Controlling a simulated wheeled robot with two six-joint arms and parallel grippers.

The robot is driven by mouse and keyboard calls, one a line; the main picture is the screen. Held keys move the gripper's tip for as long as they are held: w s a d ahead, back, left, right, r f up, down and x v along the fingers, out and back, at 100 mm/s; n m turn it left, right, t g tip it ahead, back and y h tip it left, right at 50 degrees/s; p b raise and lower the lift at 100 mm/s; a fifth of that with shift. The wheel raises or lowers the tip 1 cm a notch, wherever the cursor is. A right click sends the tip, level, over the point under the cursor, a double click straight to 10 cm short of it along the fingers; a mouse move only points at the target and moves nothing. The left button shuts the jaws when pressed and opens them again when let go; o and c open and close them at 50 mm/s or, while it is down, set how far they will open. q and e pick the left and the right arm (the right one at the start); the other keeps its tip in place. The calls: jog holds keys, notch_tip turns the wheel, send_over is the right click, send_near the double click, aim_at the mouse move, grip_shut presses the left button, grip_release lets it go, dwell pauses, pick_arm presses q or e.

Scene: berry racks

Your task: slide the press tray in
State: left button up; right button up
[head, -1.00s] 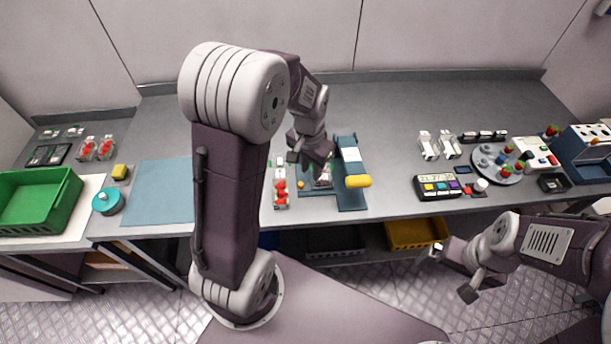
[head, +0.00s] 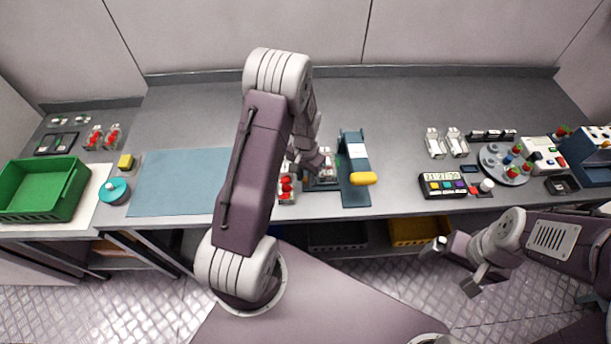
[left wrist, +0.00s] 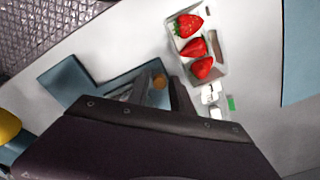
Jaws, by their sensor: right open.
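The blue press (head: 354,176) with its yellow handle (head: 363,179) stands at the front middle of the table. Its low blue-grey tray (head: 322,185) lies on its left side, partly hidden by my left gripper. In the left wrist view, a small orange knob (left wrist: 160,82) shows between the fingertips of my left gripper (left wrist: 159,95). Those fingers stand apart, with no clear contact on the knob. In the head view my left gripper (head: 311,168) is low over the tray. My right gripper (head: 455,268) is open and empty in front of the table.
A clear punnet of strawberries (head: 287,190) stands just left of the tray; it also shows in the left wrist view (left wrist: 198,45). A blue mat (head: 180,185) lies further left. A timer-like box (head: 443,185) and a round berry stand (head: 504,165) are on the right.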

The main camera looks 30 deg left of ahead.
pick_arm(q)
jog(key=shift+w, duration=0.1)
grip_shut()
dwell(1.3)
